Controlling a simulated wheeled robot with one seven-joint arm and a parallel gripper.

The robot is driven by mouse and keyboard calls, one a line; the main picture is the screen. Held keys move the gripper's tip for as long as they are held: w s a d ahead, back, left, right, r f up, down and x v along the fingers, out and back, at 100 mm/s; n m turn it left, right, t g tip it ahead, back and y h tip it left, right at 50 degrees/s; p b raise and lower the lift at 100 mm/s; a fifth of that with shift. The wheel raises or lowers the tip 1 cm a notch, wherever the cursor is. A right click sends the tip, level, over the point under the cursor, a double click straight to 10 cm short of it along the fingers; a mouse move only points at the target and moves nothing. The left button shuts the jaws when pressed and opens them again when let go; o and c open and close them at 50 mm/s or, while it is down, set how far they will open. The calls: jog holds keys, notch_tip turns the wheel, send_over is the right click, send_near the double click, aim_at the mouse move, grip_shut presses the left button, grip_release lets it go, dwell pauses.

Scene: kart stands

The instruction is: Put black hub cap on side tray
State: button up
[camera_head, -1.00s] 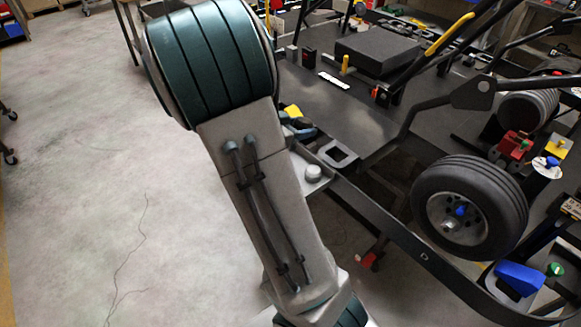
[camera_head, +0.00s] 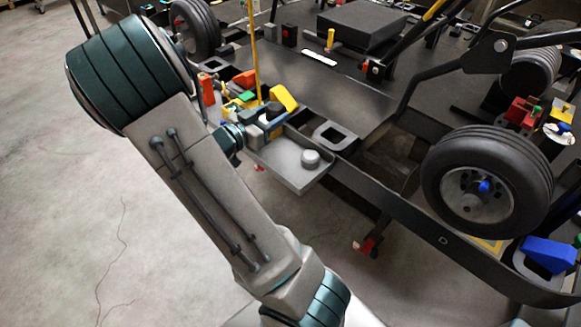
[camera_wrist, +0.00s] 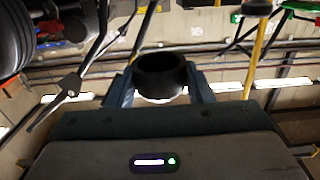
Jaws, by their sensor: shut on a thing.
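The black hub cap (camera_wrist: 160,75) is a short dark cylinder. In the wrist view it sits between the two blue-grey fingers of my gripper (camera_wrist: 160,90), which is shut on it. In the head view my gripper (camera_head: 268,122) is beyond my arm, at the back left edge of the side tray; the cap is small and hard to make out there. The side tray (camera_head: 280,162) is a shallow grey tray fixed at the kart's side. A round grey cap (camera_head: 310,158) stands on its right part. The height of my gripper above the tray is unclear.
A yellow piece (camera_head: 283,97) and several coloured parts lie just behind my gripper. A thin yellow pole (camera_head: 253,55) rises there. A wheel (camera_head: 488,182) stands farther right. The floor at left is clear.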

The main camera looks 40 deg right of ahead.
aim_at(274, 156)
notch_tip(274, 156, down, 12)
jog(key=shift+r+b, duration=0.1)
jog(key=shift+b, duration=0.7)
